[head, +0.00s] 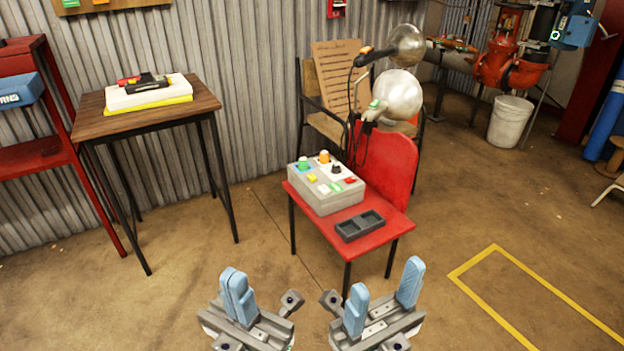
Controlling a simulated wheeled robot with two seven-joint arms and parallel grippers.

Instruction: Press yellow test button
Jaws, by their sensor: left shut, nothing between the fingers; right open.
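A grey control box (332,201) sits on the seat of a red chair (393,236), ahead of me. On its sloped top is a small yellow button (312,178). Near it are a green knob (303,162), an orange knob (325,156), a black knob (336,169) and a red piece (350,181). My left gripper (238,294) is shut and empty, low in front of the chair and left of it. My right gripper (384,297) is open and empty, in front of the chair. Both are apart from the box.
A dark divided tray (360,226) lies on the seat in front of the box. Metal lamps (398,95) stand behind the chair back. A wooden table (150,124) stands at the left. A bucket (510,121) stands at the back right. The floor on the right is open.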

